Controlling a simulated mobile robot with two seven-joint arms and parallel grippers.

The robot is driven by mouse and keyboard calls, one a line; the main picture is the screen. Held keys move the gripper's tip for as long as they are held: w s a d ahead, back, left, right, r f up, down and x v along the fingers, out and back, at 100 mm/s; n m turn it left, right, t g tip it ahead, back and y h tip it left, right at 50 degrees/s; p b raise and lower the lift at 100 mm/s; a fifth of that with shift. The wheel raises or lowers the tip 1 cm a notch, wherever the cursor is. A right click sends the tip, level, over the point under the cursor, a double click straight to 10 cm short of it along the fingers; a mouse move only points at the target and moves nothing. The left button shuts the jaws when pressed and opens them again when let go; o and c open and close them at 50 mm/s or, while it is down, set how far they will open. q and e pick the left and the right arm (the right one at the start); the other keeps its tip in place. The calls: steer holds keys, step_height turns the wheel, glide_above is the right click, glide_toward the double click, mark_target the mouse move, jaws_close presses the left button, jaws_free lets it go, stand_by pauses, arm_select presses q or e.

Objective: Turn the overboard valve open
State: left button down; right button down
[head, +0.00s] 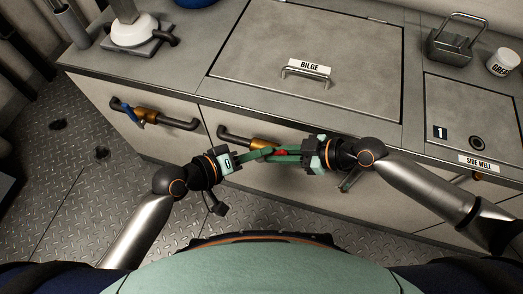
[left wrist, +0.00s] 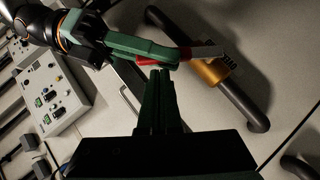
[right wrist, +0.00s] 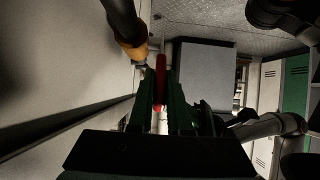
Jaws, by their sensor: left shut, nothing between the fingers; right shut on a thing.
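A brass valve (head: 263,144) sits on a dark pipe on the cabinet front; it also shows in the left wrist view (left wrist: 212,72). Its lever (left wrist: 204,52) has a red grip (head: 281,153) and stands out at an angle across the pipe. My right gripper (head: 277,155) is shut on the red grip, which shows between its fingers in the right wrist view (right wrist: 160,72). My left gripper (head: 266,153) is shut and empty, its tips close beside the right fingers and lever.
A second brass valve (head: 147,114) with a blue handle is on a pipe to the left. The counter above holds a BILGE hatch (head: 305,50), a metal caddy (head: 453,43) and a white jar (head: 502,62).

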arm_select(q)
steer(key=shift+d+f, duration=0.15)
steer(key=shift+d, duration=0.05)
steer(key=shift+s+d+f, duration=0.35)
steer(key=shift+d, duration=0.25)
arm_select(e)
steer(key=shift+a, duration=0.15)
steer(key=c, duration=0.9)
jaws_free()
steer(key=shift+r, duration=0.15)
steer(key=shift+o, duration=0.2)
